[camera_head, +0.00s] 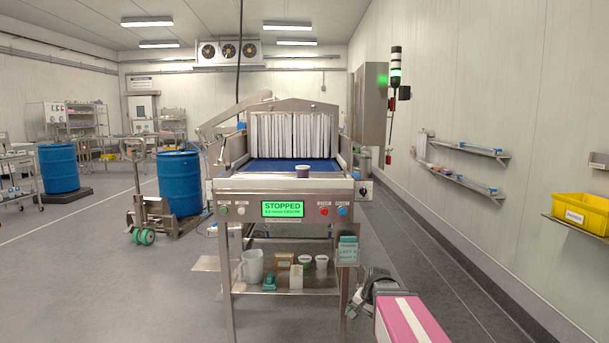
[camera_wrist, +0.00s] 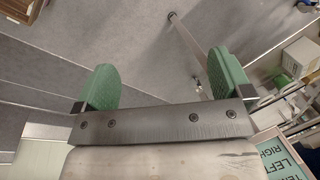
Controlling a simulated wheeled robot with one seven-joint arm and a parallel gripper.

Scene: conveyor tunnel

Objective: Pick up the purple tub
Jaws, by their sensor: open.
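The purple tub (camera_head: 303,172) is small, with a pale lid, and stands upright on the near end of the blue conveyor belt (camera_head: 262,166). My gripper (camera_head: 362,294) is low at the right of the conveyor, below belt height and apart from the tub. The tub does not show in the wrist view.
A steel front panel with a green "STOPPED" display (camera_head: 283,209) faces me. Below it, a shelf (camera_head: 270,287) holds a white jug, small tubs and boxes. A steel leg (camera_wrist: 188,40) stands near my gripper. Strip curtains (camera_head: 290,136) hang behind the tub.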

